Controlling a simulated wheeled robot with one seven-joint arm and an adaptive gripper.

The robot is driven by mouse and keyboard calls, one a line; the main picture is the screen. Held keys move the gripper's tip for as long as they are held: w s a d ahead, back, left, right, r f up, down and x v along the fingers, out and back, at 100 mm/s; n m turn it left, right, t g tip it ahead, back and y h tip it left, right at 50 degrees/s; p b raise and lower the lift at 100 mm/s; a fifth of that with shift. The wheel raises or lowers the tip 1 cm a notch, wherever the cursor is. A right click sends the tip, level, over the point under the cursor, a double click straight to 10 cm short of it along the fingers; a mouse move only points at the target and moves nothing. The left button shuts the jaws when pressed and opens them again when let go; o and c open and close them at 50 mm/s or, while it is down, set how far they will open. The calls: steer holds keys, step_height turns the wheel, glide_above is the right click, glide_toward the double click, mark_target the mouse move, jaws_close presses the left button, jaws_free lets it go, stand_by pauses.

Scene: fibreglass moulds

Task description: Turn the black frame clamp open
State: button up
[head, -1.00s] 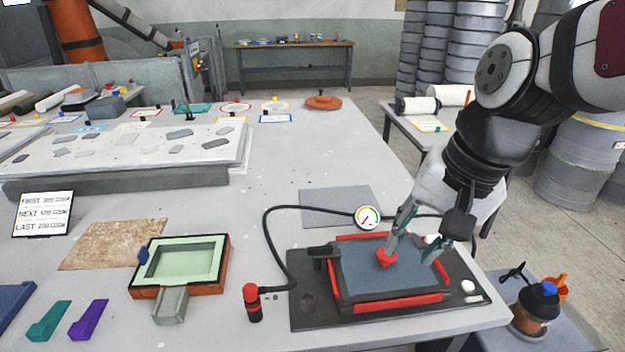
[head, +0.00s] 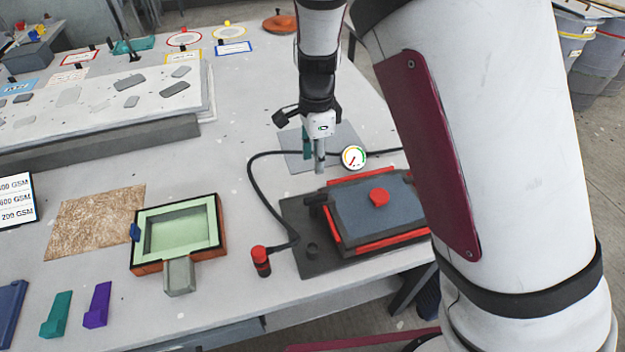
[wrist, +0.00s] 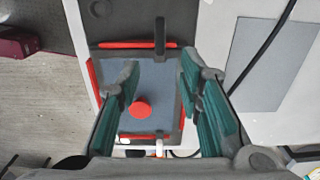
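The black frame clamp (head: 316,199) is a dark lever at the left end of the red-edged frame (head: 345,246) on a dark base plate. In the wrist view the clamp (wrist: 160,38) is a black bar lying across the red strip at the frame's top edge. The frame holds a blue-grey panel with a red knob (head: 379,197). My gripper (head: 312,160) points down, raised near the clamp's far side in the head view. In the wrist view my gripper (wrist: 160,85) has its teal-padded fingers apart with nothing between them. It touches neither clamp nor knob.
A pressure gauge (head: 353,157) on a black hose stands behind the frame. A red-topped fitting (head: 261,261) is at the front left of the base plate. A green-lined mould (head: 180,232) stands further left. My arm hides the frame's right end.

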mark_target(316, 197)
step_height(316, 197, down, 14)
steer(key=shift+r+p, duration=0.15)
steer(key=shift+p, duration=0.15)
steer(key=shift+c, duration=0.3)
jaws_close()
